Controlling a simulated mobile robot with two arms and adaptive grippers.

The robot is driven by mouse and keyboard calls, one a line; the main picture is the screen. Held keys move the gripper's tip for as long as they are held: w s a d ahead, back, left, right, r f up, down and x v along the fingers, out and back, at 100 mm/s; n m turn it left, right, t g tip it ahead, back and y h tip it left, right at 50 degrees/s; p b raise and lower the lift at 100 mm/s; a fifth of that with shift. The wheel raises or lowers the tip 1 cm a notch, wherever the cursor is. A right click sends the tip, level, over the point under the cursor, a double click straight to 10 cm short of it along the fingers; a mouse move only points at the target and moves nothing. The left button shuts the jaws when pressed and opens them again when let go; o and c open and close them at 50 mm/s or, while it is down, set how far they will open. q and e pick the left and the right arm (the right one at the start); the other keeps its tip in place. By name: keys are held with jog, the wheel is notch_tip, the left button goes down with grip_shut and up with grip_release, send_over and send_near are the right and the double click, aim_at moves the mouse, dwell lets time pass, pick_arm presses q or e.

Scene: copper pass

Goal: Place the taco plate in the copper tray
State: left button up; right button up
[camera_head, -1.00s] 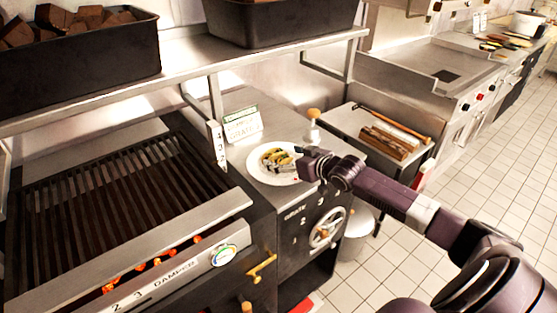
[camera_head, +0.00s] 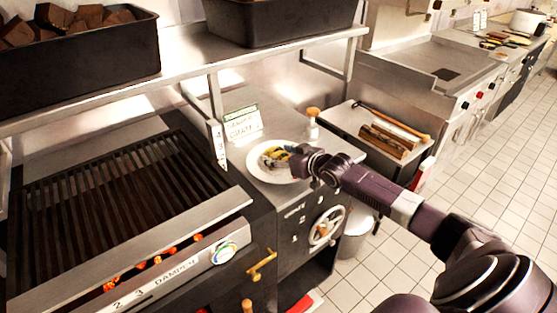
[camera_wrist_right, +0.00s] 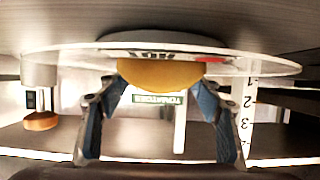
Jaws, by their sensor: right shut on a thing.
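The taco plate (camera_head: 262,175) is a white round plate with yellow and dark tacos, at the steel counter between the grill and the side table. My right gripper (camera_head: 303,162) is at the plate's right side and covers part of the food. In the right wrist view, the plate (camera_wrist_right: 265,65) crosses edge-on, and the gripper (camera_wrist_right: 165,95) has its two fingers on either side of a yellow taco (camera_wrist_right: 160,75). The gripper is shut on the taco plate; the exact contact is hard to see. I cannot make out a copper tray. My left gripper is out of view.
The grill (camera_head: 120,210) with glowing coals is at left. A shelf (camera_head: 180,85) with dark bins runs above. A sign (camera_head: 241,124) and a wooden-topped shaker (camera_head: 313,122) stand behind the plate. A side table (camera_head: 350,122) holds wooden pieces. Tiled floor is open at right.

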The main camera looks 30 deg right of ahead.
jog(key=c, duration=0.5)
jog(key=shift+w+r, duration=0.1)
jog(key=shift+r, duration=0.05)
jog(key=shift+c, duration=1.3)
jog(key=shift+r, duration=0.1)
